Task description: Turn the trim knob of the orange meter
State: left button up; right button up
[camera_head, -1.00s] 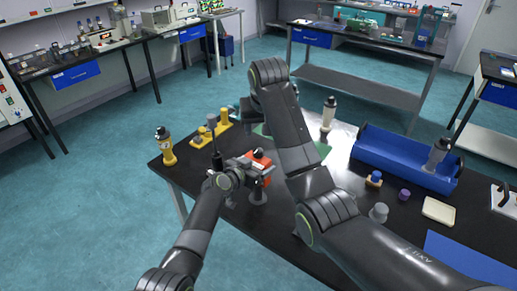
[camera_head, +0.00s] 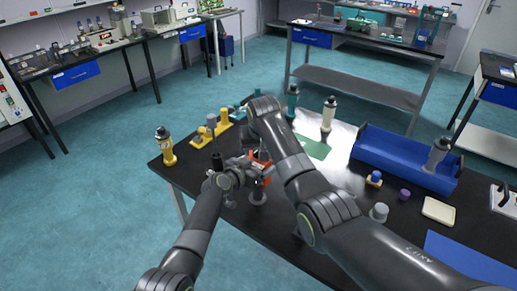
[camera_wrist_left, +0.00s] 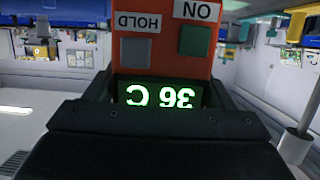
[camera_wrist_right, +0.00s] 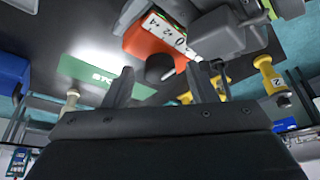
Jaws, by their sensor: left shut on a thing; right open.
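The orange meter (camera_head: 266,178) is held by my left gripper (camera_head: 246,168) above the near left part of the black table. In the left wrist view the meter (camera_wrist_left: 160,60) shows a lit "36 C" display and HOLD and ON labels, upside down. In the right wrist view the meter (camera_wrist_right: 152,42) shows a white strip with printed numbers and a dark round trim knob (camera_wrist_right: 160,68). My right gripper (camera_wrist_right: 157,78) is open and empty, and the knob appears between its fingertips but beyond them.
A cream block (camera_head: 436,211) and small knobbed pieces stand nearer on the table.

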jog(key=c, duration=1)
jog(key=shift+n, duration=0.4)
jog(key=n, duration=0.1)
jog(key=n+y, duration=0.1)
jog(key=n, duration=0.1)
jog(key=n+g+y, duration=0.1)
jog(key=n, duration=0.1)
jog(key=shift+w+d, duration=0.2)
jog(key=shift+d, duration=0.1)
jog(key=n, duration=0.3)
jog(key=n+g+y, duration=0.1)
jog(key=n, duration=0.1)
jog(key=shift+w+d+n+g, duration=0.1)
jog(key=shift+w+n+g, duration=0.05)
jog(key=shift+n+g, duration=0.2)
jog(key=shift+f+n+y, duration=0.1)
jog(key=shift+n+y, duration=0.15)
jog(key=shift+y, duration=0.05)
jog(key=o, duration=1)
